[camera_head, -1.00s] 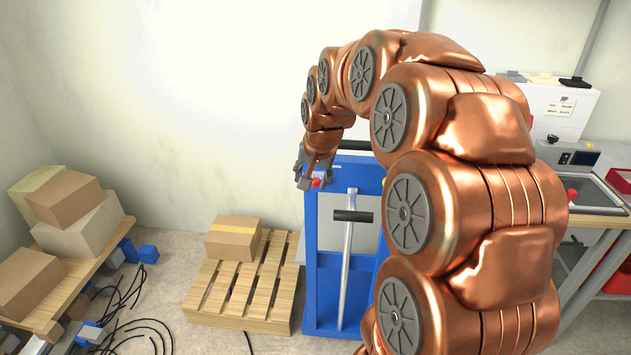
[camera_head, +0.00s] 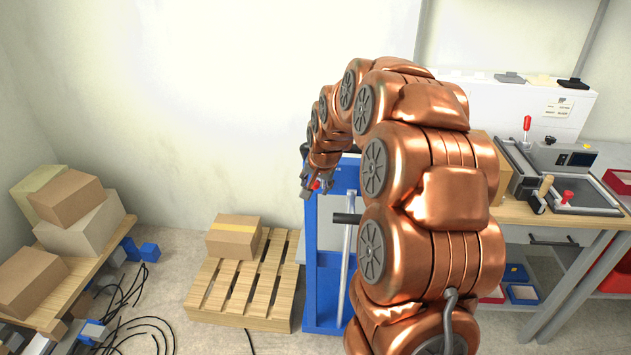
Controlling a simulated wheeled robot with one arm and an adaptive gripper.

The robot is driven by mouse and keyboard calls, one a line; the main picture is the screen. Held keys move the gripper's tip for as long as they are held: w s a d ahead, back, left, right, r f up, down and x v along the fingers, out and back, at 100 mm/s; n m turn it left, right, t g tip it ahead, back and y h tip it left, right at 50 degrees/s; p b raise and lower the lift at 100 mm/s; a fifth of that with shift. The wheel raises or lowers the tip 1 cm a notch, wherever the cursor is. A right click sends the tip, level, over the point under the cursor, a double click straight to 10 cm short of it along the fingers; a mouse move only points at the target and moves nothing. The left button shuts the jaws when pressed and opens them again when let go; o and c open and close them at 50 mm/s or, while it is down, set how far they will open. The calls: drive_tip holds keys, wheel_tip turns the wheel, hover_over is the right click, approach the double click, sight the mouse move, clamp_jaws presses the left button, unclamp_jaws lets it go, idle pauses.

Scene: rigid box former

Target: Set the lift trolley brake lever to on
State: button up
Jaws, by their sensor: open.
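The blue lift trolley (camera_head: 322,272) stands upright behind my arm, with a silver upright bar (camera_head: 346,262) and a black crossbar handle (camera_head: 346,218) on its front. A small red knob (camera_head: 316,185) shows near its top, right at my gripper; it looks like the end of the brake lever, whose shaft I cannot make out. My gripper (camera_head: 311,190) points down there with its fingers apart around or beside the knob; contact cannot be told. My arm hides the trolley's right side.
A wooden pallet (camera_head: 200,284) with a cardboard box (camera_head: 234,237) lies left of the trolley. A table with stacked boxes (camera_head: 72,199) is at the far left, with cables (camera_head: 145,325) on the floor. A workbench (camera_head: 515,212) with a machine stands at right.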

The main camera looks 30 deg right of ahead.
drive_tip(key=shift+f, duration=0.15)
clamp_jaws()
idle(0.4)
